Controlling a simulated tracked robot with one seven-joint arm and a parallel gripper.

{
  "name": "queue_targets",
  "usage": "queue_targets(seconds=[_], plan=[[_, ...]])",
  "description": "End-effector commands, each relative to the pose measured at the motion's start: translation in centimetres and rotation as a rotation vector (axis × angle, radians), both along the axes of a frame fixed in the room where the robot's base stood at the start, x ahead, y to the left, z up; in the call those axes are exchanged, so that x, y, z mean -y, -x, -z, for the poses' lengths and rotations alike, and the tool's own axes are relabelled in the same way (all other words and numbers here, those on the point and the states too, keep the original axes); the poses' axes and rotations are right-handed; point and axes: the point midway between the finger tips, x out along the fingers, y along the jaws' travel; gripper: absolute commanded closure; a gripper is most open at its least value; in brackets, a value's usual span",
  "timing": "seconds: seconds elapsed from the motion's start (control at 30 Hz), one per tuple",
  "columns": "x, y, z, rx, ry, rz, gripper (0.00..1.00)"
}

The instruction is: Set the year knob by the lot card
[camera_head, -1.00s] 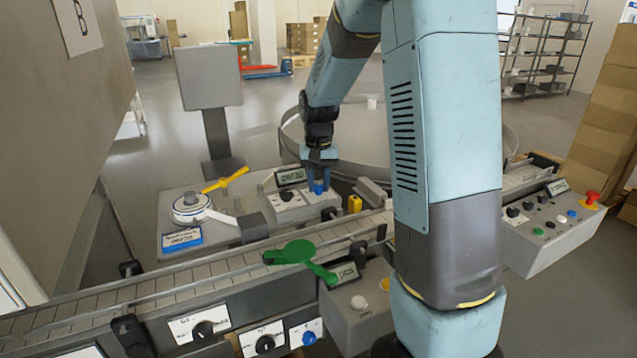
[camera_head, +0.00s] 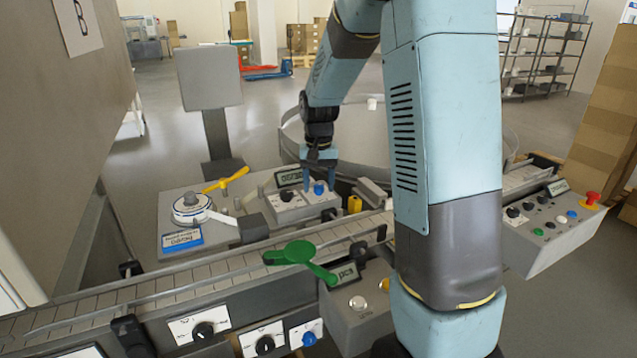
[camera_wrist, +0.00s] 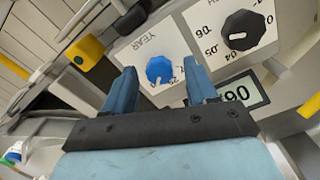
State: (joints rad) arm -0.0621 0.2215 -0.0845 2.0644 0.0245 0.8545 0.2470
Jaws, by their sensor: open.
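The blue year knob (camera_wrist: 160,69) sits on a white plate marked YEAR in the wrist view; in the head view the blue knob (camera_head: 318,187) is on the far grey control box. Its white pointer mark faces the bottom of the wrist picture; the nearby numbers are partly hidden. My gripper (camera_wrist: 159,68) is open, its blue fingers on either side of the knob with gaps visible; it also shows in the head view (camera_head: 319,186). A blue-edged card (camera_head: 182,240) lies on the left of the far panel; its text is too small to read, so I cannot tell whether it is the lot card.
A black knob (camera_wrist: 243,30) is beside the year knob, with a small display (camera_wrist: 240,93) near it. A yellow lever (camera_head: 226,180) and white dial (camera_head: 190,206) stand left. A conveyor (camera_head: 180,285) with a green paddle (camera_head: 290,253) runs in front.

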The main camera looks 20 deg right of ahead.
Motion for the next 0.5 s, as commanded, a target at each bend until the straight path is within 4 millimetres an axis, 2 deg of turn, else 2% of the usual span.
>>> queue_targets(seconds=[0.27,0.5], plan=[[0.0,0.0,-0.6,0.0,0.0,0.0,0.43],[0.0,-0.1,-4.3,0.004,-0.001,0.0,0.43]])
